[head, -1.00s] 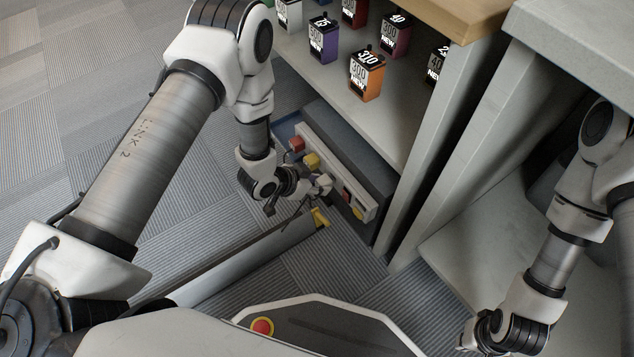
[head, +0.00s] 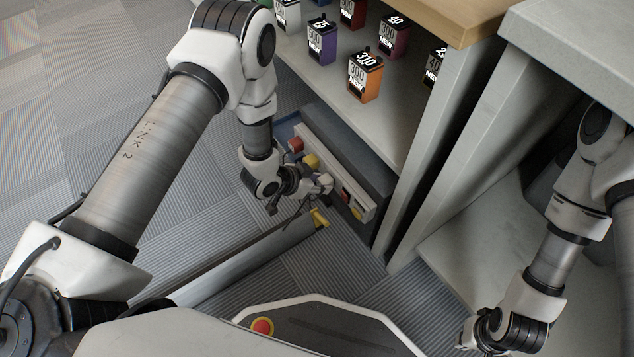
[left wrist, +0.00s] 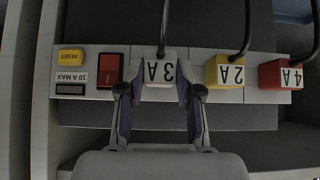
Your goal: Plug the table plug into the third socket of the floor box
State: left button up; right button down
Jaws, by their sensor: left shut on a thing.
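The floor box is a light grey strip (left wrist: 206,92) on a dark block; it also shows low beside the shelf in the head view (head: 331,172). My left gripper (left wrist: 159,90) is shut on a white plug marked 3A (left wrist: 160,72), with a finger on each side. This plug is at the strip's face, between the red switch (left wrist: 110,70) and a yellow plug marked 2A (left wrist: 226,73). I cannot tell how deep it sits. A red plug marked 4A (left wrist: 287,75) is at the strip's end. My right gripper (head: 468,344) is at the bottom right, its fingers unclear.
A yellow reset button (left wrist: 71,56) is at the strip's other end. Black cords (left wrist: 247,25) rise from the plugs. A shelf (head: 330,75) with several small boxes, one orange (head: 364,80), stands above the strip. Carpet (head: 110,150) is clear at the left.

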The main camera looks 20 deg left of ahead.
pick_arm(q)
jog(key=shift+w+d, duration=0.2)
dwell(0.7)
jog(key=o, duration=1.2)
jog(key=v, duration=1.2)
